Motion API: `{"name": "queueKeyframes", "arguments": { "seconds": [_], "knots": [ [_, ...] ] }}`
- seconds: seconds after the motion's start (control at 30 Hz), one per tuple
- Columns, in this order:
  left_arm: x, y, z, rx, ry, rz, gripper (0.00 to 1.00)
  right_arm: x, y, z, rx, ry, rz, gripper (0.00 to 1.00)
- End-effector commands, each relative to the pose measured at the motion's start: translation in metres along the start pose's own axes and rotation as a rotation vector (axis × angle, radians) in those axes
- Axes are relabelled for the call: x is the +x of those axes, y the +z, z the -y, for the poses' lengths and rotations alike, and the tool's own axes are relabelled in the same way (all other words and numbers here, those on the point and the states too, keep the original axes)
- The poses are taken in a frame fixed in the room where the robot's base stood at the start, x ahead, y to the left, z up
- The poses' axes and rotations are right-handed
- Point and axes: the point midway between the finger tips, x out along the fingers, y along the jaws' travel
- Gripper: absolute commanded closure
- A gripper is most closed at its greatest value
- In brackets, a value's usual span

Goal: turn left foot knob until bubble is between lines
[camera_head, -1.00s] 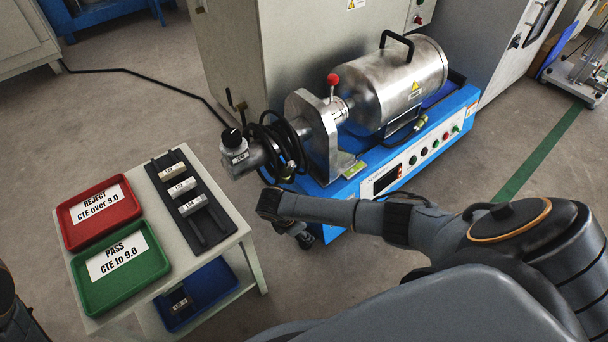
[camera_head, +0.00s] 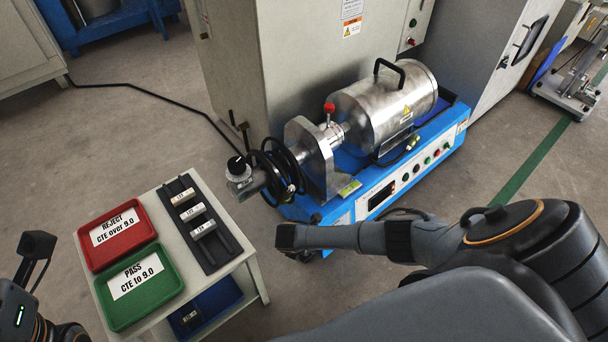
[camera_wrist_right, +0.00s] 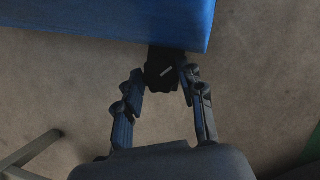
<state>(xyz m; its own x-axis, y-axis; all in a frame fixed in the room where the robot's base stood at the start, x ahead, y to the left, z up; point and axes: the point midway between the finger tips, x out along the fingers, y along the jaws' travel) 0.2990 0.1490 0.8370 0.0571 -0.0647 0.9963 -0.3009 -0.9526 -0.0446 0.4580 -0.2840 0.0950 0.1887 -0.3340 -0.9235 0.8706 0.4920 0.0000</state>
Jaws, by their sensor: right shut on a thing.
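The blue machine base (camera_head: 432,165) carries a steel cylinder. A small yellow-green patch (camera_head: 349,188), possibly the level, sits at its left end; bubble and lines are too small to read. In the right wrist view, a black foot knob (camera_wrist_right: 160,70) with a white mark sits beside the blue base edge (camera_wrist_right: 130,18). My right gripper (camera_wrist_right: 161,82) has its two fingers on either side of this knob, shut on it.
A small table (camera_head: 253,257) stands at left with a red reject tray (camera_head: 100,255), a green pass tray (camera_head: 115,309) and a black rack (camera_head: 229,240) of samples. A blue bin (camera_head: 222,297) is below. Black cables (camera_head: 283,165) hang near the base. Floor in front is partly clear.

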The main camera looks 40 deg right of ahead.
Motion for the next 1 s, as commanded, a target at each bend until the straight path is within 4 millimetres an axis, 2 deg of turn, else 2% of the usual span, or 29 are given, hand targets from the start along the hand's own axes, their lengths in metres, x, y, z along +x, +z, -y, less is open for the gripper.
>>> {"name": "queueKeyframes", "arguments": {
  "seconds": [0.43, 0.47, 0.5, 0.57, 1.0],
  "knots": [
    [-0.0013, 0.0004, -0.0001, -0.001, -0.002, 0.005, 0.6, 0.0004, -0.0029, 0.0008, -0.011, 0.003, -0.004, 0.93],
    [-0.0013, 0.0004, -0.0001, -0.001, -0.002, 0.005, 0.6, 0.0004, -0.0029, 0.0008, -0.011, 0.003, -0.004, 0.57],
    [-0.0013, 0.0004, -0.0001, -0.001, -0.002, 0.005, 0.6, 0.0004, -0.0029, 0.0008, -0.01, 0.003, -0.004, 0.49],
    [-0.0014, 0.0005, -0.0001, -0.001, -0.002, 0.005, 0.6, 0.0003, -0.0026, 0.0006, -0.01, 0.003, -0.004, 0.39],
    [-0.0003, -0.0005, 0.0002, 0.0, 0.0, 0.001, 0.6, -0.0058, -0.0006, -0.0002, -0.009, 0.005, -0.002, 0.39]
  ]
}}
